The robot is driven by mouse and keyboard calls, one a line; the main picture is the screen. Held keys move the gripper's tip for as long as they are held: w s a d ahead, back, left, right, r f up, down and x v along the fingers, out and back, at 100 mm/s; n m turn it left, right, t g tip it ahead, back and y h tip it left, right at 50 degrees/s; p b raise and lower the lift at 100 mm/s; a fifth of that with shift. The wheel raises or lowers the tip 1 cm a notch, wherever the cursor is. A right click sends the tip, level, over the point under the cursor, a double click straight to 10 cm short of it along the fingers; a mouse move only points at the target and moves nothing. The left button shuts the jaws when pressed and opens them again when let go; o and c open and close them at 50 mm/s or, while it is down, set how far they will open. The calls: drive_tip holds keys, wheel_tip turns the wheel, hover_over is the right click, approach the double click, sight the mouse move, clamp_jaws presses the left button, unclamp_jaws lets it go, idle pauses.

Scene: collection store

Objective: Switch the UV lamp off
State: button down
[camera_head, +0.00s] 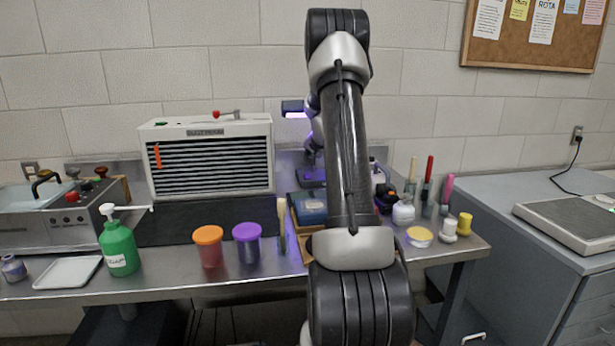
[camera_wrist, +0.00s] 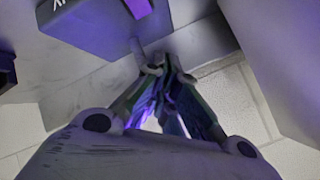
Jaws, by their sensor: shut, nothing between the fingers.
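The UV lamp's dark head (camera_head: 292,106) stands out near the wall, left of my arm, with a violet strip glowing under it. Violet light falls on the bench below, so the lamp is lit. In the wrist view the lamp head (camera_wrist: 82,22) is at the upper left, with its glowing underside at its right end. I cannot make out the lamp's switch.
A white slatted unit (camera_head: 208,121) stands left of the lamp. A green pump bottle (camera_head: 118,248), an orange-lidded jar (camera_head: 209,252) and a purple-lidded jar (camera_head: 248,250) stand along the front left. Brushes and small pots crowd the right.

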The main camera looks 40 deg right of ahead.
drive_tip(key=shift+w+d+f, duration=0.1)
drive_tip(key=shift+w+f, duration=0.05)
drive_tip(key=shift+f, duration=0.85)
drive_tip(key=shift+w+d+f, duration=0.1)
drive_tip(key=shift+f, duration=0.85)
drive_tip(key=shift+f, duration=0.1)
drive_tip(key=shift+f, duration=0.3)
drive_tip(key=shift+f, duration=0.3)
idle(0.4)
drive_tip(key=shift+r, duration=0.1)
drive_tip(key=shift+r, duration=0.65)
drive_tip(key=shift+r, duration=0.1)
drive_tip(key=r, duration=0.4)
drive_tip(key=shift+s+a+r, duration=0.2)
drive_tip(key=shift+s+r, duration=0.1)
drive_tip(key=shift+r, duration=0.05)
